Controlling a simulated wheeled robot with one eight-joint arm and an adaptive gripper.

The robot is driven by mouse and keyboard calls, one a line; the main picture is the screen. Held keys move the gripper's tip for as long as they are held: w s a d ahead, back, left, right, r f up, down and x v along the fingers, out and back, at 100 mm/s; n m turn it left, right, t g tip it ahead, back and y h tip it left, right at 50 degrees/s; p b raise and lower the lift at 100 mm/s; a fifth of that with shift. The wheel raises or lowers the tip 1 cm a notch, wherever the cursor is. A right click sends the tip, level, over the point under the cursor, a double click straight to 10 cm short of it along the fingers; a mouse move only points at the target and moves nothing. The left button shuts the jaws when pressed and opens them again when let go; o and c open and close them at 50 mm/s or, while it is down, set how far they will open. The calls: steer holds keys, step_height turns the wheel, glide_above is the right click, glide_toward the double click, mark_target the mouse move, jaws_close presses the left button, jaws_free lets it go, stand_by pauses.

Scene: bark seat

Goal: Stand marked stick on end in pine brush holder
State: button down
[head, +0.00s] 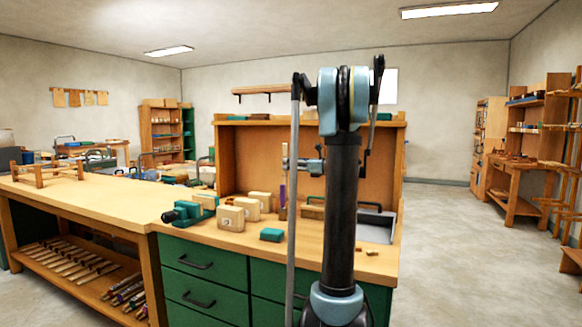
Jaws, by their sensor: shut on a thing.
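A thin upright stick (283,193) with a purple section stands out above the back part of the green-drawer bench. My gripper (287,166) is at its upper part, shut on it from the right. The stick looks close to vertical; I cannot tell whether its lower end touches anything. Pale wooden blocks (231,218) with dark marks on their fronts stand on the bench to the left of the stick. A low brown wooden piece (312,212) lies to the right of it, partly behind my arm. I cannot tell which of these is the pine brush holder.
A green vise (188,212) sits at the bench's left. A small teal block (271,235) lies near the front edge. A grey tray (378,228) is at the right, with small wooden bits before it. A wooden back panel (250,155) rises behind. The left bench top is mostly clear.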

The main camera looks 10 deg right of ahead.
steer(key=c, duration=1.5)
jaws_free()
steer(key=v, duration=1.2)
steer(key=shift+f, duration=0.1)
